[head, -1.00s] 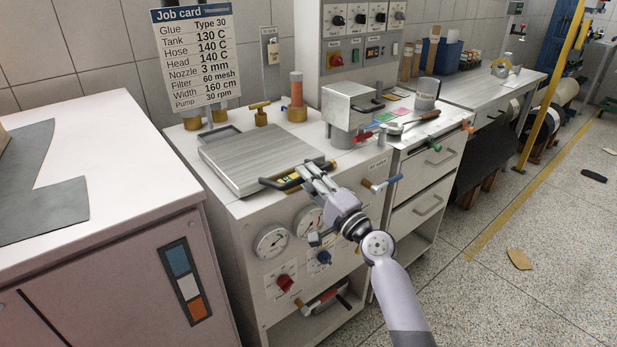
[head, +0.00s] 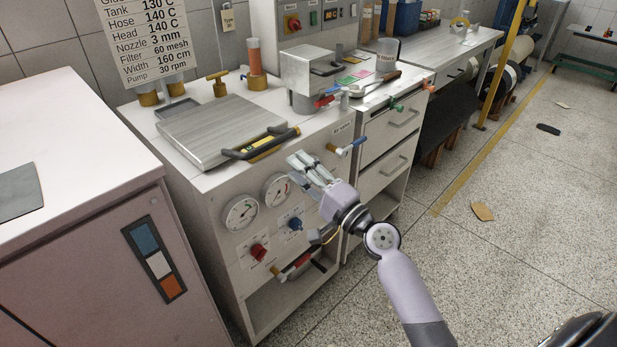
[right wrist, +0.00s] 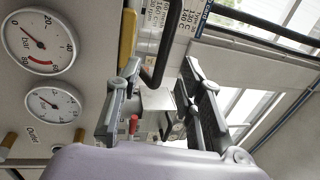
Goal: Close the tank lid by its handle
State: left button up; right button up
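The tank lid (head: 218,127) is a ribbed silver plate lying flat on top of the white machine cabinet. Whether any thin gap is left under it, I cannot tell. Its handle (head: 262,144), black with a yellow part, sticks out at the lid's front edge. The handle's black bar also shows in the right wrist view (right wrist: 160,55). My right gripper (head: 300,168) is in front of the cabinet, below and to the right of the handle, apart from it. In the right wrist view its two fingers (right wrist: 160,95) are spread with nothing gripped. My left gripper is not in view.
A metal box (head: 310,70) stands right of the lid. The floor at right is mostly clear.

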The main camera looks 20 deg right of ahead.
jog(key=shift+v, duration=1.4)
notch_tip(320, 180, down, 20)
jog(key=n+g+h+p, duration=0.1)
jog(key=n+g+h, duration=0.1)
jog(key=g+h, duration=0.15)
jog(key=s+f+n+g+h+p, duration=0.1)
jog(key=s+f+n+g, duration=0.15)
jog(key=s+f, duration=0.65)
jog(key=s+f+n+g+h, duration=0.1)
jog(key=s+f+n+g, duration=0.2)
jog(key=f, duration=1.1)
jog(key=s+f+n+g, duration=0.3)
jog(key=s+f, duration=0.3)
jog(key=s, duration=0.6)
jog(key=s+f+n+g+h+p, duration=0.1)
jog(key=s+f+n+g, duration=0.2)
jog(key=s+f, duration=0.3)
jog(key=s+a+f+n+g, duration=0.1)
jog(key=s+f+n+g, duration=0.2)
jog(key=s, duration=1.4)
notch_tip(320, 180, down, 3)
jog(key=shift+s+f+p, duration=0.2)
jog(key=shift+s+p, duration=0.1)
jog(key=shift+s, duration=0.05)
jog(key=shift+h, duration=0.25)
jog(key=shift+c, duration=0.2)
